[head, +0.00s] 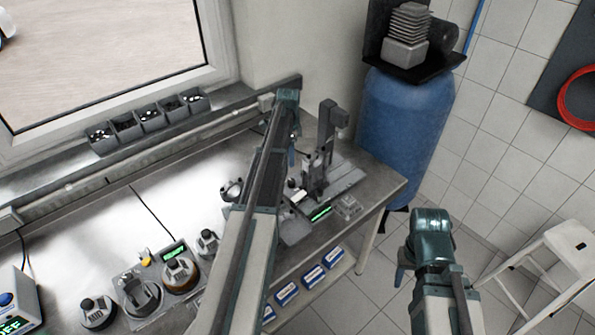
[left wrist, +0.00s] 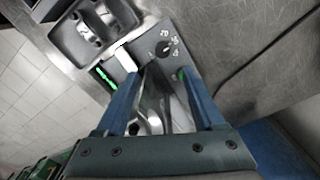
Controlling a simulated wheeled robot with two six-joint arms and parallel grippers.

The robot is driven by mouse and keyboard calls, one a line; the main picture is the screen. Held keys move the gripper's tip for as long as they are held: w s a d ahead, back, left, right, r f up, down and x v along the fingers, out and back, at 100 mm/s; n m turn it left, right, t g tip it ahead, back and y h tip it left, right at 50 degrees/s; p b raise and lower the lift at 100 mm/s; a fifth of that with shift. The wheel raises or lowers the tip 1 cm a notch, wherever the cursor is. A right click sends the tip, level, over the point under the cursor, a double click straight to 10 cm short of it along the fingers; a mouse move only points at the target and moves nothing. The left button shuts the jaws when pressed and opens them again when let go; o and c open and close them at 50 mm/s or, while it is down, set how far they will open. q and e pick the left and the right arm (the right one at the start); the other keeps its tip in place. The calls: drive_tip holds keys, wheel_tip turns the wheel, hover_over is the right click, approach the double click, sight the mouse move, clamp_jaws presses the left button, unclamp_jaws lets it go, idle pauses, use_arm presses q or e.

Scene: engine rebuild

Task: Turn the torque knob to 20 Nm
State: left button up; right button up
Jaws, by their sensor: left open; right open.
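The torque knob (left wrist: 168,48) is a small dark dial with a pale pointer. Pale scale marks ring it on a dark panel in the left wrist view; the numbers are too small to read surely. My left gripper (left wrist: 160,75) is open, its two blue fingers reaching toward the panel. The knob lies just beyond the fingertips, near the gap's middle, and no finger visibly touches it. A grey metallic shape shows between the fingers. In the head view my left gripper (head: 291,157) hangs over the bench's right end; I cannot make out the knob there. My right gripper (head: 401,274) is open, off the bench.
A lit green display (head: 320,212) sits on the device at the bench's right end, beside an upright grey stand (head: 328,135). Several round fixtures, one a brown-ringed dial (head: 180,275), stand on the left. A blue barrel (head: 400,125) stands behind the bench; a stool (head: 560,250) is right.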

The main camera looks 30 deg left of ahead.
sight(291, 180)
use_arm(q)
drive_tip(key=shift+w, duration=0.35)
use_arm(e)
drive_tip(key=shift+w, duration=0.35)
drive_tip(key=shift+s, duration=0.1)
use_arm(q)
wheel_tip(291, 180, down, 14)
drive_tip(key=b, duration=1.4)
drive_tip(key=shift+r, duration=0.1)
use_arm(e)
wheel_tip(291, 180, down, 14)
drive_tip(key=shift+r, duration=0.15)
use_arm(q)
drive_tip(key=shift+r, duration=0.1)
clamp_jaws()
